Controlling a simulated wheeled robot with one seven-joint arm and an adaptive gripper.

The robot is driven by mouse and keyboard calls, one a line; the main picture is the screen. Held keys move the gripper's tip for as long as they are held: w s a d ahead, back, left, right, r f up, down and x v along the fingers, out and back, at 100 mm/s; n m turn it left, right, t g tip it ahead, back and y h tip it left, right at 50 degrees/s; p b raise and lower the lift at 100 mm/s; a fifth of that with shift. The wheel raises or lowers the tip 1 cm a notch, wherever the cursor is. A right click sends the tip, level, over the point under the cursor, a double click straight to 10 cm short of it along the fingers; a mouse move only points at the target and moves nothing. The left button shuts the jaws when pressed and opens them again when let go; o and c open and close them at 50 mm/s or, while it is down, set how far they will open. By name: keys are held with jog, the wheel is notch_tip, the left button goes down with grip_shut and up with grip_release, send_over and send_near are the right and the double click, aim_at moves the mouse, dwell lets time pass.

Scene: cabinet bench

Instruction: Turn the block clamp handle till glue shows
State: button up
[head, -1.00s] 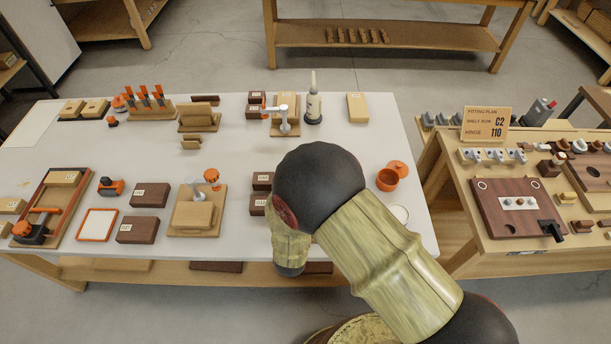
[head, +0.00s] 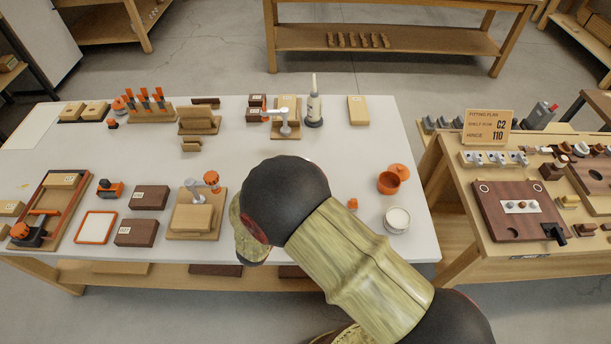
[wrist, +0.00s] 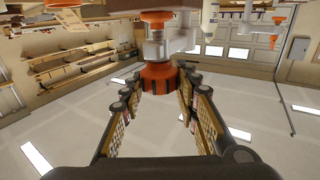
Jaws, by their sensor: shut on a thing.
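In the wrist view my gripper (wrist: 158,84) has its two fingers on either side of an orange handle (wrist: 157,74), closed on it. A grey metal clamp part (wrist: 155,48) adjoins the handle. In the head view my arm hides the gripper and whatever it holds. A block clamp (head: 192,188) with an orange knob (head: 211,178) stands at front left around a pale block (head: 193,217), with nothing of mine visible at its knob. Another clamp (head: 284,117) stands on a wooden base at the back. I cannot make out any glue at the held clamp.
A glue bottle (head: 314,106) stands at the back. Dark blocks (head: 136,232) and an orange-rimmed tray (head: 97,227) lie at left. An orange pot (head: 388,182) and a white-topped tin (head: 397,219) are right of my arm. A side bench (head: 470,240) holds fittings.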

jog(key=shift+r, duration=0.15)
jog(key=o, duration=1.2)
jog(key=shift+w, duration=0.1)
jog(key=shift+c, duration=0.2)
jog(key=v, duration=1.2)
